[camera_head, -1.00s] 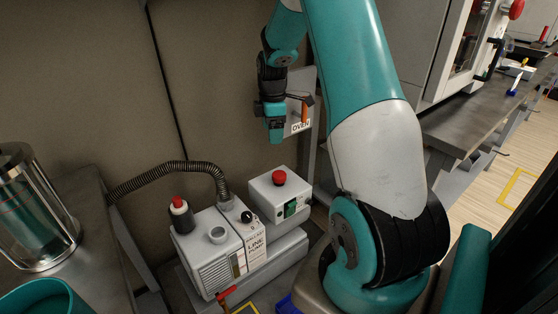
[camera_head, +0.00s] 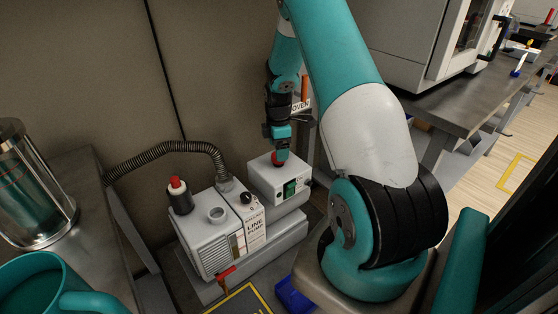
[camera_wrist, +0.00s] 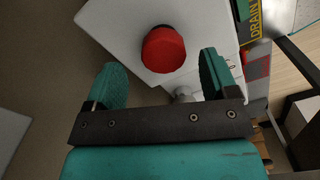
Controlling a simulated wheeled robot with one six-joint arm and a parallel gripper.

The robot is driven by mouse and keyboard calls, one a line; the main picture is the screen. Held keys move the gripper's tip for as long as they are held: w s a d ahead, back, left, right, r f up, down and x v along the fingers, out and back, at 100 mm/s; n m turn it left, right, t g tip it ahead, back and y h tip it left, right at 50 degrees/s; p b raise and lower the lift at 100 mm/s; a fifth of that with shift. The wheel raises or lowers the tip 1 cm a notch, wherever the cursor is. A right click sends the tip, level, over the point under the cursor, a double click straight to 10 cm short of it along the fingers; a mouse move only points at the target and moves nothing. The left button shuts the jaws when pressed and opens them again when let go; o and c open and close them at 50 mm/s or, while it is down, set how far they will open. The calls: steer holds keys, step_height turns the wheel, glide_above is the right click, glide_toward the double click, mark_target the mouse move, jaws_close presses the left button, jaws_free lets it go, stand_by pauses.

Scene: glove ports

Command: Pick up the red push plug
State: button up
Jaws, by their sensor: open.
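The red push plug (camera_head: 275,160) is a round red knob on top of a small white box (camera_head: 266,182) with a green switch on its front. In the head view my gripper (camera_head: 282,154) is just above it and hides part of it. In the wrist view the red push plug (camera_wrist: 163,50) shows whole, ahead of and roughly between the two teal fingers of my gripper (camera_wrist: 161,72). The fingers are apart, with nothing held. I cannot tell the exact height gap.
A white pump (camera_head: 215,235) with a ribbed hose (camera_head: 165,150) stands left of the box. The wall is close behind. A blue bin (camera_head: 294,294) lies on the floor in front.

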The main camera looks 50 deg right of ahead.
step_height(320, 180, down, 4)
steer(key=shift+s+a+b, duration=0.1)
steer(key=shift+s+b, duration=0.05)
steer(key=shift+b, duration=0.2)
steer(key=c, duration=1)
steer(key=shift+r, duration=0.15)
